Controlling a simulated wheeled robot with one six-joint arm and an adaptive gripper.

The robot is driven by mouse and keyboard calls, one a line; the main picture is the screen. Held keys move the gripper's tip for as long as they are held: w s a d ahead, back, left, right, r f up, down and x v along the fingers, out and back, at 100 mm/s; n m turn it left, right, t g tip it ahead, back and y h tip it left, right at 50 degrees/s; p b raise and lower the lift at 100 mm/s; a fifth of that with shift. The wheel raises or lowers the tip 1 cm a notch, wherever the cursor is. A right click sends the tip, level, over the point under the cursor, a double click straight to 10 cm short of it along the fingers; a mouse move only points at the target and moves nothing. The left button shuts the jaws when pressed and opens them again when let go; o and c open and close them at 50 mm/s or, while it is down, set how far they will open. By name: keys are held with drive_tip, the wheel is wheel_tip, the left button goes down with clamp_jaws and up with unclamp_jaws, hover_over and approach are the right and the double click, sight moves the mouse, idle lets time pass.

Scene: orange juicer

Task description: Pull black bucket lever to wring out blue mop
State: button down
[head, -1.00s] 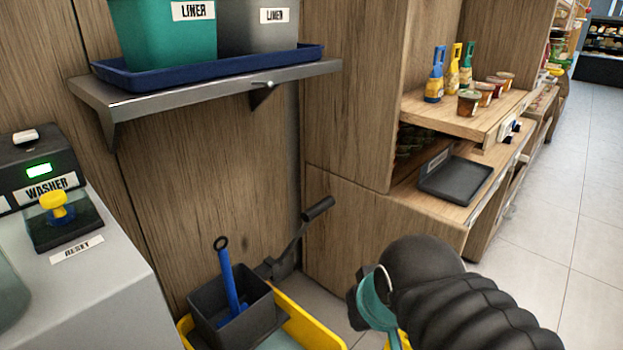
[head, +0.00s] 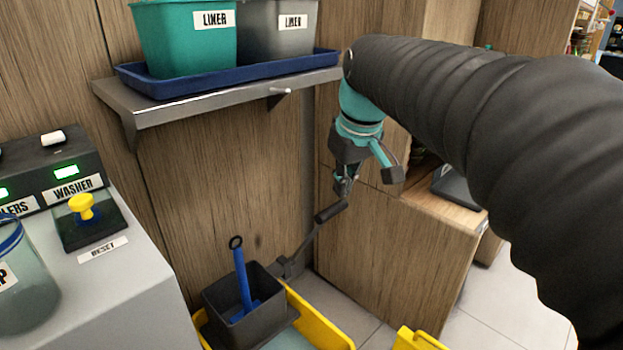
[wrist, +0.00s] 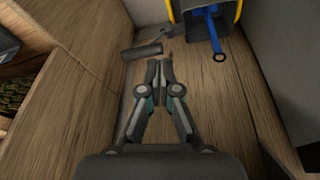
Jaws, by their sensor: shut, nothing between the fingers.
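The black lever (head: 314,231) rises at an angle from the right side of the dark wringer box (head: 241,306), with a dark cylindrical grip at its upper end. The blue mop (head: 242,280) stands in the box, its handle ending in a dark ring. Its lower end is hidden. The box sits on the yellow bucket (head: 320,321). My gripper (head: 342,192) is shut and empty, just above the lever's grip. In the wrist view, the closed fingertips (wrist: 160,66) appear beside the lever grip (wrist: 142,51); I cannot tell whether they touch.
A metal shelf (head: 215,103) with a blue tray and bins hangs above on the left. A grey washer counter (head: 100,280) stands at the left. A wooden cabinet (head: 385,265) stands close behind and right of the lever. Floor (head: 490,310) shows at lower right.

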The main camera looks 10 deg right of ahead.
drive_tip(key=w+r+n+g+p, duration=0.1)
drive_tip(key=w+r+n, duration=0.1)
drive_tip(key=w, duration=1)
drive_tip(key=shift+d+r+n+g, duration=0.3)
drive_tip(key=shift+r+n, duration=0.1)
drive_tip(key=shift+r, duration=0.1)
wheel_tip(320, 180, down, 12)
drive_tip(key=shift+w+a+f+b, duration=0.1)
drive_tip(key=shift+f+b, duration=0.1)
drive_tip(key=shift+b, duration=0.75)
drive_tip(key=shift+s+f, duration=0.2)
drive_tip(key=shift+f, duration=0.15)
